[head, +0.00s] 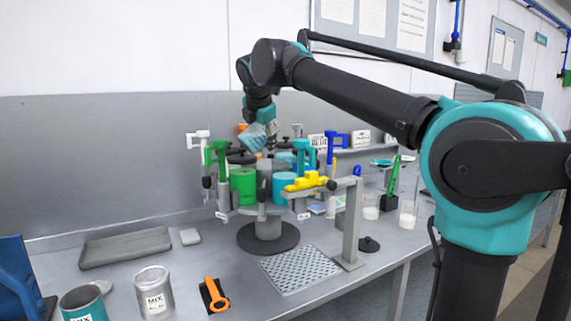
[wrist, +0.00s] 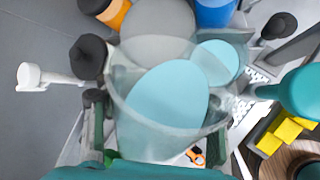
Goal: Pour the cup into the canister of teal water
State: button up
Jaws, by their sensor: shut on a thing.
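My gripper (head: 262,122) is shut on a clear cup (head: 256,137) above the ring of canisters. The cup looks tilted in the head view. In the wrist view the cup (wrist: 122,75) fills the middle, between the fingers, with pale teal liquid (wrist: 165,95) inside. A round pale teal surface (wrist: 220,62) shows beside and partly behind the cup's rim, apparently water in a canister below. In the head view a teal-blue canister (head: 284,190) stands at the ring's front right, beside a green canister (head: 243,186). I cannot tell whether any liquid is flowing.
Agitator posts stand around the ring, one green (head: 221,160), one white (head: 204,150) and one blue (head: 331,145). A yellow clamp (head: 307,181) sits on a grey stand at the right. A perforated mat (head: 298,268) lies in front.

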jog(key=shift+r+g+y, duration=0.15)
jog(key=shift+g+y, duration=0.15)
dwell(0.4)
jog(key=shift+s+a+f+m+g+y+p, duration=0.15)
jog(key=shift+f+m+g+y+p, duration=0.2)
jog(key=shift+y+p, duration=0.3)
jog(key=shift+s+a+f+m+g+y+p, duration=0.15)
jog(key=shift+f+m+g+y+p, duration=0.1)
jog(key=shift+f+g+y+p, duration=0.35)
dwell(2.7)
jog(key=shift+w+d+r+y+p, duration=0.2)
jog(key=shift+w+r+y+p, duration=0.15)
jog(key=shift+r+p, duration=0.1)
dwell(1.1)
jog(key=shift+s+a+f+t+h, duration=0.2)
jog(key=shift+s+a+t+h, duration=0.1)
jog(key=shift+a+t+h, duration=0.1)
jog(key=shift+w+d+r+n+t+h, duration=0.15)
jog(key=shift+r+n+t+h, duration=0.2)
jog(key=shift+h, duration=0.35)
jog(key=shift+d+r, duration=0.1)
jog(key=shift+d, duration=0.05)
jog(key=shift+r, duration=0.1)
